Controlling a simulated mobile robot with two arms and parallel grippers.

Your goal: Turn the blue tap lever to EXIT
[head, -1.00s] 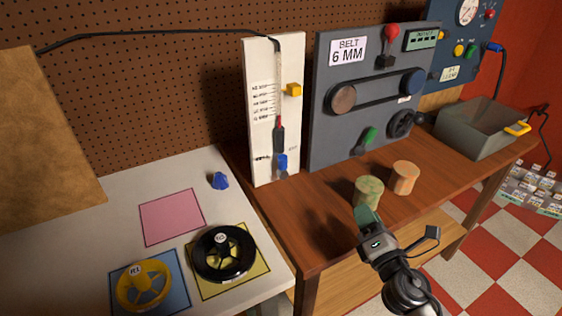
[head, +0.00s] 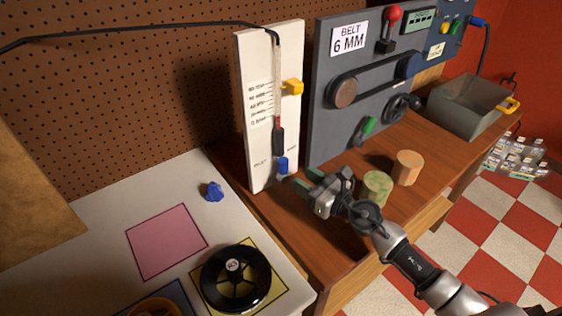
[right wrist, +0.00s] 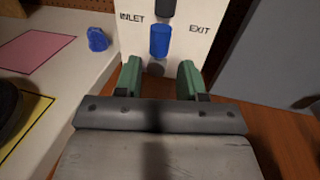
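The blue tap lever (head: 283,166) is low on the tall white board (head: 255,130). In the right wrist view the lever (right wrist: 160,41) stands upright between the printed words INLET on its left and EXIT on its right. A dark round part sits just below it. My right gripper (head: 305,180) is in front of the board's foot, close to the lever. Its two green fingers (right wrist: 159,78) are apart, with nothing between them. The lever appears ahead of the gap and no contact shows. My left gripper is not in view.
Two short cylinders, one mottled green (head: 377,187) and one orange (head: 407,167), stand on the wooden bench beside my right arm. A grey belt panel (head: 325,120) rises right of the board. A blue lump (head: 214,191) and black wheel (head: 235,278) lie on the white table.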

